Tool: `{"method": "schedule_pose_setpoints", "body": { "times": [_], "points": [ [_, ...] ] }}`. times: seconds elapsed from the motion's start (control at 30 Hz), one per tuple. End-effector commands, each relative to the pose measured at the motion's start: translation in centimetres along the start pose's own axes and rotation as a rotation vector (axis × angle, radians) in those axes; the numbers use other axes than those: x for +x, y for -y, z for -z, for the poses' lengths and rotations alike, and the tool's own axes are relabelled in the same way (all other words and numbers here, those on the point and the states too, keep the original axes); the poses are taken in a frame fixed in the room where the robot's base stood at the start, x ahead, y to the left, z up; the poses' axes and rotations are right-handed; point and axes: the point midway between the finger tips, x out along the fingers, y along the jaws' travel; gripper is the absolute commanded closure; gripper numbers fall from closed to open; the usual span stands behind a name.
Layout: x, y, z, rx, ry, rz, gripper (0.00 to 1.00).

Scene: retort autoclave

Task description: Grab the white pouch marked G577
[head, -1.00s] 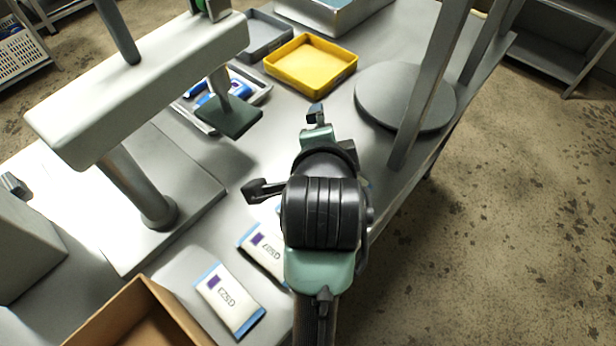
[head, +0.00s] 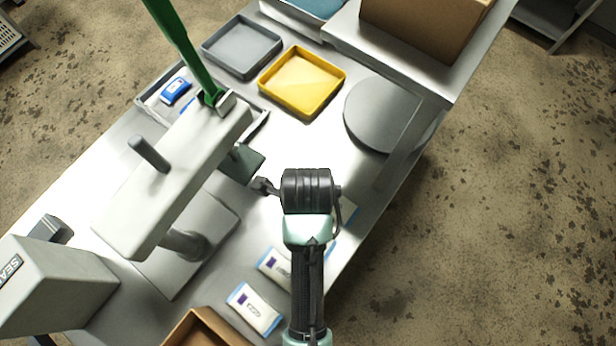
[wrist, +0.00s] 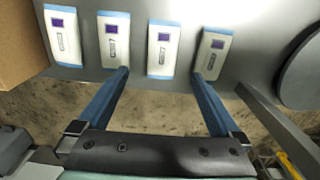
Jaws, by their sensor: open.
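Several white pouches with blue ends and purple squares lie in a row on the steel table. In the wrist view they run left to right: first pouch (wrist: 63,37), second pouch (wrist: 114,40), third pouch (wrist: 162,49), fourth pouch (wrist: 212,53). Their printed codes are too small to read, so I cannot tell which is G577. My gripper (wrist: 161,75) is open and empty. Its left fingertip overlaps the second pouch's lower end, its right the fourth's; the third lies between them in the picture. In the head view my arm hides the gripper and part of the row.
A cardboard box (head: 200,330) stands beside the row's left end. A pale press-like machine (head: 175,185) stands left of my arm. A yellow tray (head: 335,88), grey tray (head: 274,50) and round grey plate (head: 372,112) lie farther back. A post (wrist: 275,125) rises right of the pouches.

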Motion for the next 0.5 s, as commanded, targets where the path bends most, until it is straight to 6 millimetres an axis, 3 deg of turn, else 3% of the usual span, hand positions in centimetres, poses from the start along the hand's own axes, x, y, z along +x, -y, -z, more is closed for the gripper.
{"method": "schedule_pose_setpoints", "body": {
  "times": [0.23,0.5],
  "points": [
    [4.6,0.0,0.0,-0.003,0.0,-0.001,0.0],
    [6.4,0.2,0.0,-0.003,0.001,0.001,0.0]
  ]
}}
